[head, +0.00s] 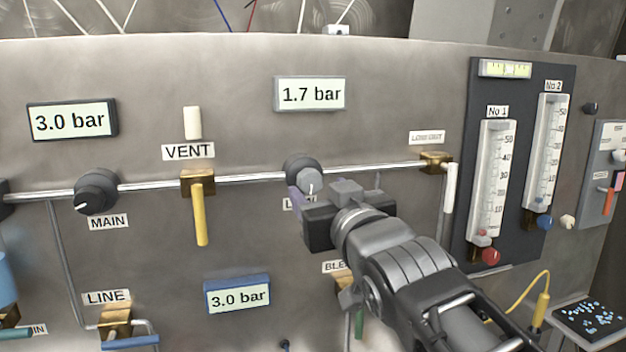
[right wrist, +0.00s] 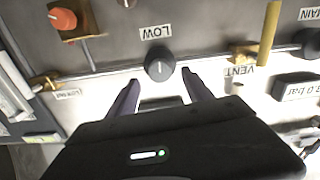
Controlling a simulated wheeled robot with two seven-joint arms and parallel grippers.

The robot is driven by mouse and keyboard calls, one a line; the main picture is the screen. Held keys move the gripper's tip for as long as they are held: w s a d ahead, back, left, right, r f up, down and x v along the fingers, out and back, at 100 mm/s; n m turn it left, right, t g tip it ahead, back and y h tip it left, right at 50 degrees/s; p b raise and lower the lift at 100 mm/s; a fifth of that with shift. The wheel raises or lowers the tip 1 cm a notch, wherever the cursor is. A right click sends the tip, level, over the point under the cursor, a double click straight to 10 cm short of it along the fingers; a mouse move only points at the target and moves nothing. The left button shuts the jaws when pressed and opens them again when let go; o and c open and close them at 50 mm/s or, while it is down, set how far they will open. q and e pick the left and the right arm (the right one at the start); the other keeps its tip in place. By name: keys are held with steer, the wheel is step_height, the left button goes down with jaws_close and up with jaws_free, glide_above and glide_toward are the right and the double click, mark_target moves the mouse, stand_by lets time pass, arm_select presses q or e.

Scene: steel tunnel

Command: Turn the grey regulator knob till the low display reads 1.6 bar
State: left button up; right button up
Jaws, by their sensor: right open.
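The grey regulator knob (head: 305,174) sits on the pipe under the white-framed low display (head: 311,94), which reads 1.7 bar. In the right wrist view the knob (right wrist: 160,64), beside its LOW label (right wrist: 155,32), lies just ahead of and between the fingertips, with gaps on both sides. My right gripper (head: 322,192) is open and empty at the knob, and its body hides most of the LOW label in the head view. In the right wrist view my right gripper (right wrist: 160,80) shows both fingers spread. My left gripper is not in view.
The black MAIN knob (head: 97,191) and yellow VENT lever (head: 201,212) are left of the knob. A white lever (head: 450,188) hangs to the right, before the flow-meter panel (head: 467,170). A blue-framed display (head: 237,295) below reads 3.0 bar, as does the black-framed display (head: 72,120).

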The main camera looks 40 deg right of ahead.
mark_target(312, 183)
steer(key=p+x, duration=0.1)
steer(key=x, duration=0.3)
steer(key=shift+w+d, duration=0.1)
steer(key=shift+w, duration=0.2)
steer(key=shift+c, duration=0.2)
